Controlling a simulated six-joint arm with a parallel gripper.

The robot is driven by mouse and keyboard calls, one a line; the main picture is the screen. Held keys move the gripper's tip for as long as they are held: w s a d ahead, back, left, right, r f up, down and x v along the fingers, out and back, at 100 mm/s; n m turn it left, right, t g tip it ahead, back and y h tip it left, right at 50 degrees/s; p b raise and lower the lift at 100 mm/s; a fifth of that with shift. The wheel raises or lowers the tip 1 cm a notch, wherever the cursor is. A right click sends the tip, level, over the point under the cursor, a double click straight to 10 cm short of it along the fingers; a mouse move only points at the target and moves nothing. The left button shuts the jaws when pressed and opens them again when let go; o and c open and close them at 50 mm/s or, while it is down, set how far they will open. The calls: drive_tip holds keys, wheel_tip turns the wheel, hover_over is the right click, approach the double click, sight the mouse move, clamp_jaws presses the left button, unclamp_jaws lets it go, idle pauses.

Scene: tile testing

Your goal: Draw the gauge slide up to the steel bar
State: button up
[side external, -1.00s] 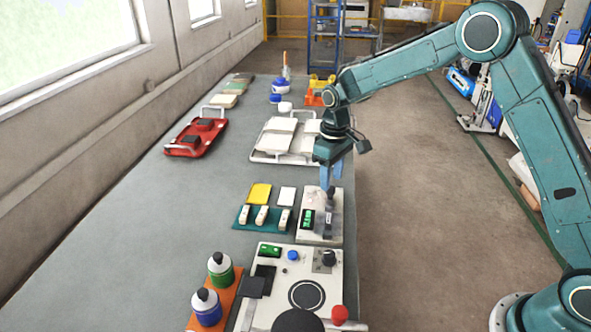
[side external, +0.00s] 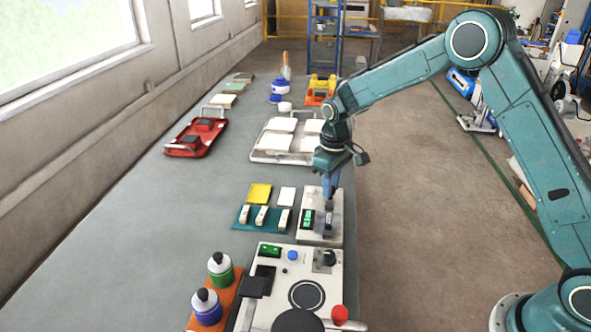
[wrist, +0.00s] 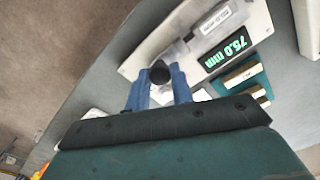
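The gauge (side external: 311,237) is a pale board near the table's right edge, with a green-lit display (side external: 308,219). In the wrist view the display (wrist: 228,50) reads 75.0 mm. A dark round knob (wrist: 160,73), seemingly on the slide, shows between my fingertips. A grey block (wrist: 216,27) with a small label lies beyond it on the board; I cannot tell which grey part is the steel bar. My gripper (side external: 329,203) points down over the gauge. Its blue fingers (wrist: 159,85) stand either side of the knob; whether they press on it is unclear.
A teal rack (side external: 262,228) with several pale pieces sits left of the gauge. A control panel (side external: 268,303) stands in front, with two bottles (side external: 207,306) to its left. A white tray (side external: 262,158) of tiles lies behind. The table's left middle is clear.

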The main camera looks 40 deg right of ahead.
sight(329, 206)
drive_tip(key=shift+s+a, duration=1)
drive_tip(key=shift+a, duration=0.15)
idle(2.0)
drive_tip(key=o, duration=0.8)
drive_tip(key=shift+d+r, duration=0.1)
drive_tip(key=shift+r, duration=0.05)
wheel_tip(329, 206, up, 6)
drive_tip(key=shift+f, duration=0.1)
idle(0.4)
idle(0.4)
